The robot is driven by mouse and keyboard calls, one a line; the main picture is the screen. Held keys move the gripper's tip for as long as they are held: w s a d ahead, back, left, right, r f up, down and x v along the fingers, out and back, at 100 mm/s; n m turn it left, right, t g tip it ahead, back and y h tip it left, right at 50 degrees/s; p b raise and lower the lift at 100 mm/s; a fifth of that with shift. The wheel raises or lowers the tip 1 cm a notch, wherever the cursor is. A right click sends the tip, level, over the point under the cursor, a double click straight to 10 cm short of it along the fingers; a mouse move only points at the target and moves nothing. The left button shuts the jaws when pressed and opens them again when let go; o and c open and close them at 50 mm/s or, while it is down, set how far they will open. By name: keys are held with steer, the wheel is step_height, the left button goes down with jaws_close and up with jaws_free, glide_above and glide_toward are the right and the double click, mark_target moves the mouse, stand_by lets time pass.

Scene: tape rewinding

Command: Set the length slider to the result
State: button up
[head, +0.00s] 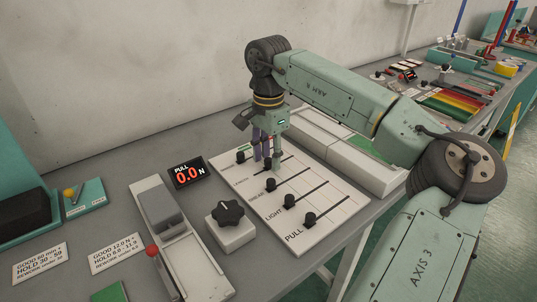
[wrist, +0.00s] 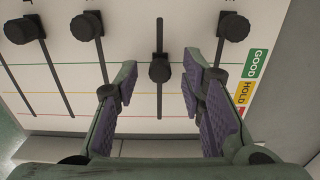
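The white slider panel (head: 330,205) lies on the bench with several black-knobbed sliders in parallel slots. My gripper (wrist: 160,88) is open, purple-padded fingers either side of this knob, with gaps on both sides. GOOD (wrist: 257,63) and HOLD (wrist: 246,93) bands mark the panel's edge.
A display (head: 188,172) reads PULL 0.0 N. A black rotary knob (head: 228,213) on a white box and a grey fixture with a red ball (head: 152,250) stand left of the panel. Two limit cards (head: 117,253) lie further left. A neighbouring knob (wrist: 234,27) is close to the right finger.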

mark_target(269, 160)
step_height(269, 160, up, 12)
stand_by(0.5)
steer(key=shift+s, duration=0.1)
